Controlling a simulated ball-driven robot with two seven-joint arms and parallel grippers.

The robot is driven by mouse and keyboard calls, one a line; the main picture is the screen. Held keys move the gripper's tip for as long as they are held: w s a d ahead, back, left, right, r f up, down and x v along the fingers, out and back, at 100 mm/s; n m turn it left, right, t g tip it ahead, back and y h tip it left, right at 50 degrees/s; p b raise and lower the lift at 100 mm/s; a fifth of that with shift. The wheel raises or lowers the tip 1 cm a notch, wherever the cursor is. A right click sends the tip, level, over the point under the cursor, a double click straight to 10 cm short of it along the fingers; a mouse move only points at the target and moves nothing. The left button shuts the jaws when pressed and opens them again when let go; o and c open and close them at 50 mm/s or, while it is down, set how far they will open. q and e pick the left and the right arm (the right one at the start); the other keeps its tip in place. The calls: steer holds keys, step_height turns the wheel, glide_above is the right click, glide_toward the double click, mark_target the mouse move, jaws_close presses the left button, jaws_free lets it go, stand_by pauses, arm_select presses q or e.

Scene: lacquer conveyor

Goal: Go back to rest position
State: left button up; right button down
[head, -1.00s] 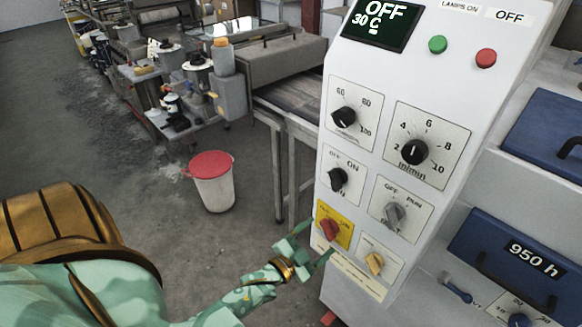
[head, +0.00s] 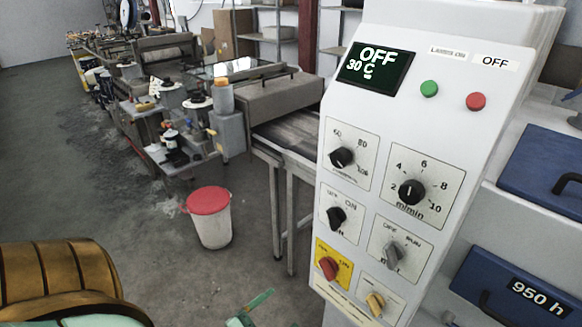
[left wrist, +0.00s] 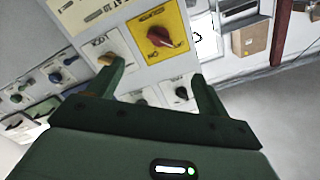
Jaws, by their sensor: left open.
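My left gripper (head: 250,308) shows only in part at the bottom edge of the head view, below and left of the white control panel (head: 425,110). In the left wrist view its two fingers (left wrist: 158,92) are spread, with nothing between them. The panel's red knob on a yellow plate (head: 328,267) is beyond the fingers and apart from them; it also shows in the left wrist view (left wrist: 160,38). The yellow knob (head: 376,303) is at the panel's lower edge. The display (head: 378,67) reads OFF and 30 C. My right gripper is not in view.
A white bin with a red lid (head: 210,217) stands on the floor left of the panel. The conveyor (head: 290,132) on metal legs is behind the panel. Blue boxes (head: 515,290) are at the right, one marked 950 h. The grey floor at left is open.

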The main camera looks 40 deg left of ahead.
arm_select(q)
steer(key=s+f+n+g+y, duration=0.1)
steer(key=s+f+n+g, duration=0.2)
steer(key=f, duration=0.5)
steer(key=s+f+g+y, duration=0.1)
steer(key=s+f+g, duration=0.35)
steer(key=f, duration=0.45)
steer(key=s+d+f+g+b, duration=0.2)
steer(key=s+f+g, duration=0.3)
steer(key=s+f, duration=0.5)
steer(key=s+d+f+n+g+b, duration=0.1)
steer(key=s+f+g, duration=0.3)
steer(key=s+f, duration=0.6)
steer(key=shift+s+d+g+b, duration=0.35)
steer(key=shift+s+d+b, duration=0.15)
steer(key=shift+s+d, duration=0.25)
